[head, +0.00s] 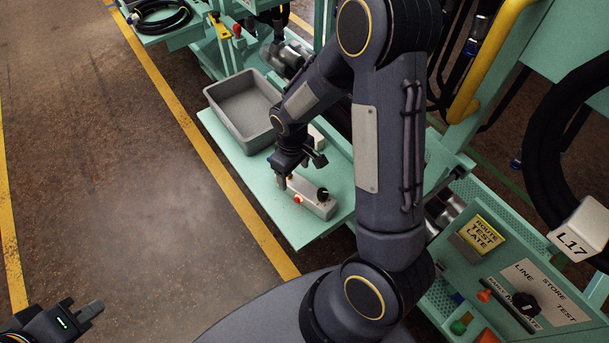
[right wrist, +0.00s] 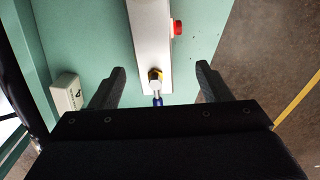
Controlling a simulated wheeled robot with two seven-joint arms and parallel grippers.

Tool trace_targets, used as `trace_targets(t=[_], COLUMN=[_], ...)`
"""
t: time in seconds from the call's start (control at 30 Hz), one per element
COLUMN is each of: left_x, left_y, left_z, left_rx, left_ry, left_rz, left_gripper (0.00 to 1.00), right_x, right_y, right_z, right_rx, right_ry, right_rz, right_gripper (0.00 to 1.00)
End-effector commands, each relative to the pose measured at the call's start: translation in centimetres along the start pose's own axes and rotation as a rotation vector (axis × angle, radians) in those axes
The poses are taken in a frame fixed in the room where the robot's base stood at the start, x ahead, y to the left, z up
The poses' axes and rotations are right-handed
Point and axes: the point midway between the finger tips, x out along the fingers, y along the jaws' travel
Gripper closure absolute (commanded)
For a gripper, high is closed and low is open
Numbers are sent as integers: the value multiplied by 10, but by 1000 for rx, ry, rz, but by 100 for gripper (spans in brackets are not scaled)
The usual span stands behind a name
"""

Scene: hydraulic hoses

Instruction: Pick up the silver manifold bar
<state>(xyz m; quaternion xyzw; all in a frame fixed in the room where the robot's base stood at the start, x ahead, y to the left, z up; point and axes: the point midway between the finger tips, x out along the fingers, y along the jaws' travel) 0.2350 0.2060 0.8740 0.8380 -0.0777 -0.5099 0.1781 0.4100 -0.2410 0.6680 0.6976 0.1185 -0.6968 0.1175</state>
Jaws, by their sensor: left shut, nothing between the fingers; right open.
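My left gripper (head: 92,310) is shut and empty at the lower left, over the floor.
A grey open bin (head: 243,108) stands on the shelf behind the bar. A small white labelled block (right wrist: 67,93) lies left of my right gripper in the wrist view. A green panel with a yellow sign (head: 482,234) stands at the right. The floor at left is clear.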

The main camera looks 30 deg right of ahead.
Motion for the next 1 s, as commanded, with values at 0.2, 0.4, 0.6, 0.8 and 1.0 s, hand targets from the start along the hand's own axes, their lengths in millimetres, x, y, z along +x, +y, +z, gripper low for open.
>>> trace_targets(t=[0.2, 0.4, 0.6, 0.8, 1.0], left_x=[4, 7, 11, 12, 12], left_y=[-2, -3, -5, -5, -5], left_z=[2, 4, 6, 6, 6], left_rx=[0, 0, 0, 0, 0], left_ry=[0, 0, 0, 0, 0], left_rz=[0, 0, 0, 0, 0], left_gripper=[100, 100, 100, 100, 100], right_x=[19, 43, 72, 80, 79], right_y=[0, 2, 5, 5, 5], right_z=[0, 2, 2, 2, 2], right_rx=[-3, -1, -2, -2, -2], right_ry=[-5, -6, -5, -2, -2], right_rz=[1, 0, 0, 1, 1], right_gripper=[29, 29, 29, 29, 36])
